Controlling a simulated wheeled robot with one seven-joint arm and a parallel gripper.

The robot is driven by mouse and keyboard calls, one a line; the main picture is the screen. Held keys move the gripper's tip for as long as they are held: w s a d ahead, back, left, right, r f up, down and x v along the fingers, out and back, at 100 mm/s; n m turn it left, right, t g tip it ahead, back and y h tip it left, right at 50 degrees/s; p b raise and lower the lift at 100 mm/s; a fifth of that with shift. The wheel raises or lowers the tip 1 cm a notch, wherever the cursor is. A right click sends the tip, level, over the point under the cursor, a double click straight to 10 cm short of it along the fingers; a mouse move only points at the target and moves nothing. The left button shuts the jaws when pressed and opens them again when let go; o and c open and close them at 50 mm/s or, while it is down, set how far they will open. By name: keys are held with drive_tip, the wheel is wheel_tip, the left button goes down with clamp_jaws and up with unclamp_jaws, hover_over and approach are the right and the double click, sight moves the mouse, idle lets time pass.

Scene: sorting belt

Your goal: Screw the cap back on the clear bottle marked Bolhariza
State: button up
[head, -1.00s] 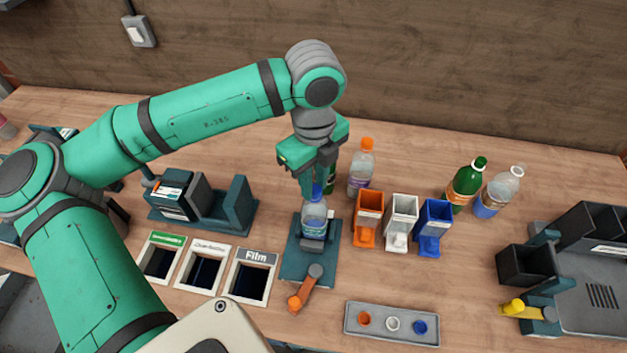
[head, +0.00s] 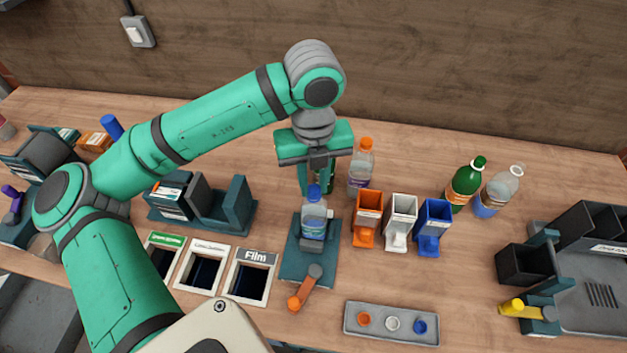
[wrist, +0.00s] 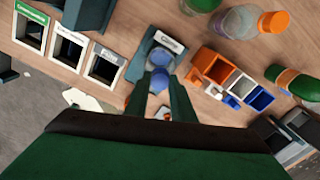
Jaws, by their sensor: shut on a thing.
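A clear bottle (head: 314,222) with a blue-green label stands upright in the dark teal clamp stand (head: 293,262). The name on its label is too small to read. A blue cap (head: 314,192) is at the top of its neck, and it also shows in the wrist view (wrist: 160,78). My gripper (head: 316,190) points down over the bottle and is shut on the cap, one finger on each side. I cannot tell how far the cap is seated on the thread.
Behind stand an orange-capped bottle (head: 361,168) and a partly hidden green one. Orange (head: 368,205), white (head: 401,212) and blue (head: 434,215) dispensers are close on the right. A cap tray (head: 392,325) lies in front. Labelled bins (head: 249,275) are to the left.

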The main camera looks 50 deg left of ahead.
drive_tip(key=m, duration=0.4)
drive_tip(key=shift+m, duration=0.6)
drive_tip(key=shift+m, duration=2.6)
drive_tip(key=shift+m, duration=0.6)
drive_tip(key=m, duration=0.4)
